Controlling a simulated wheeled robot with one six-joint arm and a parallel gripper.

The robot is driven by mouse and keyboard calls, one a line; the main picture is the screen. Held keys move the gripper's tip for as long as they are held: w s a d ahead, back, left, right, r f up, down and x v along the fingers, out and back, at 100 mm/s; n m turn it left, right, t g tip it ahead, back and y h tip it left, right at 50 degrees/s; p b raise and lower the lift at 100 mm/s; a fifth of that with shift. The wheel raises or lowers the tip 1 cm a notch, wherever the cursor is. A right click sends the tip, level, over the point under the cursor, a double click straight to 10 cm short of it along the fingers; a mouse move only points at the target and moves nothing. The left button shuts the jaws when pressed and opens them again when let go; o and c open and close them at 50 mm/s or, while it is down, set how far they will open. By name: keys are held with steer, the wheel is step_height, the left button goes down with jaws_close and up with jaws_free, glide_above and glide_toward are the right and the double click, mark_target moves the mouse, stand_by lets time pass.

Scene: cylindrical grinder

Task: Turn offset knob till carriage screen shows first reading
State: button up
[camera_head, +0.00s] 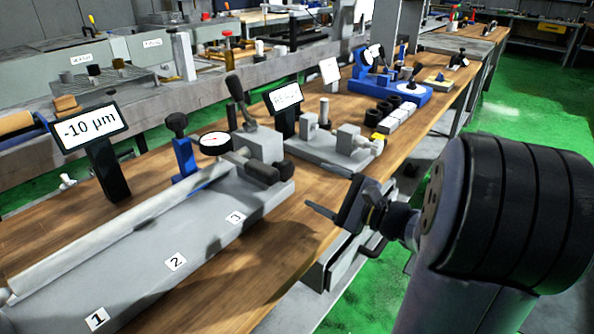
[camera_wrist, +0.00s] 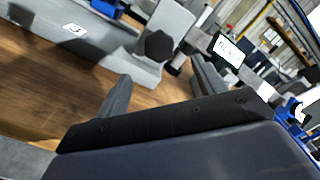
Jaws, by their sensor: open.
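A grey grinder bed marked 1, 2 and 3 (camera_head: 205,235) lies on the wooden bench. A black-framed screen (camera_head: 90,128) behind it reads -10 µm. A dark knob (camera_head: 265,173) sits at the bed's right end; a dark faceted knob (camera_wrist: 158,45) shows in the wrist view. I cannot tell which control is the offset knob. A second screen (camera_head: 285,97) has writing too small to read; a lettered screen also shows in the wrist view (camera_wrist: 228,50). My gripper (camera_head: 332,198) is open and empty, right of the bed and apart from the knobs.
A dial gauge (camera_head: 215,143) on a blue stand and a dark lever (camera_head: 240,100) rise behind the bed. A grey fixture (camera_head: 330,150) stands right of it. Bare bench wood (camera_head: 285,235) lies in front, above a grey drawer.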

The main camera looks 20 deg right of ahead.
mark_target(289, 172)
steer(key=x, duration=1)
steer(key=shift+w+a, duration=0.2)
steer(key=shift+a, duration=0.15)
steer(key=shift+c, duration=0.4)
steer(key=c, duration=0.9)
steer(key=shift+r, duration=0.1)
